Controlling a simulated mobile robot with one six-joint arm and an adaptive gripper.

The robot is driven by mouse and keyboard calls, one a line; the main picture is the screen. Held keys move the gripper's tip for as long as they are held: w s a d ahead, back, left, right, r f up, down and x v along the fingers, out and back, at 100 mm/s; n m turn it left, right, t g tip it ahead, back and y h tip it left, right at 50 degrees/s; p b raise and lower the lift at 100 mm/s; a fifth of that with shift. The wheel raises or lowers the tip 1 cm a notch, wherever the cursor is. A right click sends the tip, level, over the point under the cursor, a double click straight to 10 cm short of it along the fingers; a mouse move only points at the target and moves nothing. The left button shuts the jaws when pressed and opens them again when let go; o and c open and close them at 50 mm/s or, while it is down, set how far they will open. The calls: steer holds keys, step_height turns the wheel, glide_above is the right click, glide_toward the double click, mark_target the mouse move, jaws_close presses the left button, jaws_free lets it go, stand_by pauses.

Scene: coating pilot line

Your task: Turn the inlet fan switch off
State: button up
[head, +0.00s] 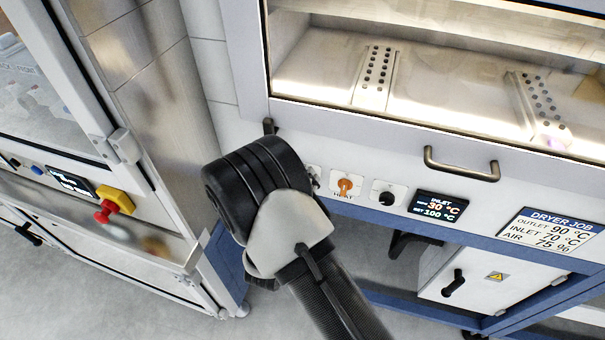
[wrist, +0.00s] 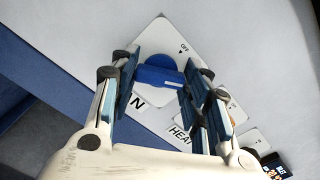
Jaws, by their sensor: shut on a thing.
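In the wrist view, a blue rotary knob (wrist: 157,75) sits on a white switch plate (wrist: 158,32). The plate has an OFF mark near one corner and a label ending in N, the rest hidden behind a finger. My gripper (wrist: 165,72) has its fingers on both sides of the knob and is shut on it. The knob's bar lies across the gap between the fingers, and I cannot tell exactly which mark it points to. In the head view my own wrist and arm cover this knob and the fingertips.
To the right along the panel are an orange HEAT switch (head: 346,184), a black knob (head: 385,194) and an inlet display (head: 440,206) reading 30 °C with 100 °C below. A door handle (head: 461,166) sticks out above. A red emergency button (head: 105,211) is on the cabinet at left.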

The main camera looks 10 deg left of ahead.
steer(key=n, duration=0.2)
steer(key=shift+n+p, duration=0.3)
steer(key=shift+p, duration=0.05)
steer(key=n+p, duration=0.3)
steer(key=n, duration=0.5)
steer(key=shift+p, duration=0.35)
steer(key=o, duration=1.3)
